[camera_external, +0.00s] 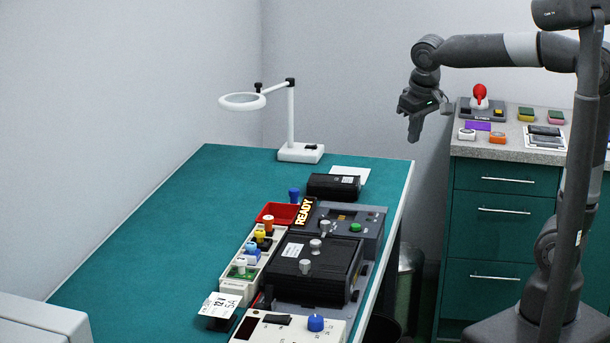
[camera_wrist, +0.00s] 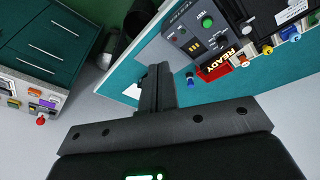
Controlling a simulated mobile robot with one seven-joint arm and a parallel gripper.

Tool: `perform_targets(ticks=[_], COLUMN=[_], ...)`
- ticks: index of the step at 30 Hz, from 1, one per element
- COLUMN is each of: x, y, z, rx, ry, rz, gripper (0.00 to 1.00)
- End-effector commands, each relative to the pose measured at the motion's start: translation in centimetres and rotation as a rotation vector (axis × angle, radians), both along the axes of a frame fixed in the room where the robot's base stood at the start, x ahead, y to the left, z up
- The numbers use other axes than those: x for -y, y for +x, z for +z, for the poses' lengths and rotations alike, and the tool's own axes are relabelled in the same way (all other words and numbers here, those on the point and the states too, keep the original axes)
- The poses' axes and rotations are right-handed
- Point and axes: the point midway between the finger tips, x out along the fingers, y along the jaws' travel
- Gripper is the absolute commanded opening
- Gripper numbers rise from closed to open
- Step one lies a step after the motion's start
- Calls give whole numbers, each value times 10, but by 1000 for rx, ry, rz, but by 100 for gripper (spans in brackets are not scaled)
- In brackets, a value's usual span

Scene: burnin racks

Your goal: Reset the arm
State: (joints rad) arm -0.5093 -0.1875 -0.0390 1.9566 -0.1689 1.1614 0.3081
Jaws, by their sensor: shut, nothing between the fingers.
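My gripper (camera_external: 414,131) hangs from my raised arm in the external view, between the green-topped bench (camera_external: 150,212) and the grey counter (camera_external: 530,152). It points down and is apart from everything. In the wrist view my gripper (camera_wrist: 158,72) shows its fingers together, with nothing between them.
The bench holds a magnifier lamp (camera_external: 292,120), a black box (camera_external: 333,186), a black-lidded unit (camera_external: 312,262) and a control box with a blue knob (camera_external: 316,323). The counter carries a red-knobbed device (camera_external: 480,100). The bench's left part is bare.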

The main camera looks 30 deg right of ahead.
Motion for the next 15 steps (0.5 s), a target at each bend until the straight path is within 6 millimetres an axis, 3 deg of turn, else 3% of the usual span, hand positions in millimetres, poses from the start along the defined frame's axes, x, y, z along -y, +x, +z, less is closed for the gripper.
perform_targets(ticks=[1,6,15], x=[21,76,138], y=[-10,-46,-111], z=[0,-9,-42], rx=[16,70,185], ry=[17,67,109], rz=[-21,-70,-157], gripper=[0,0,0])
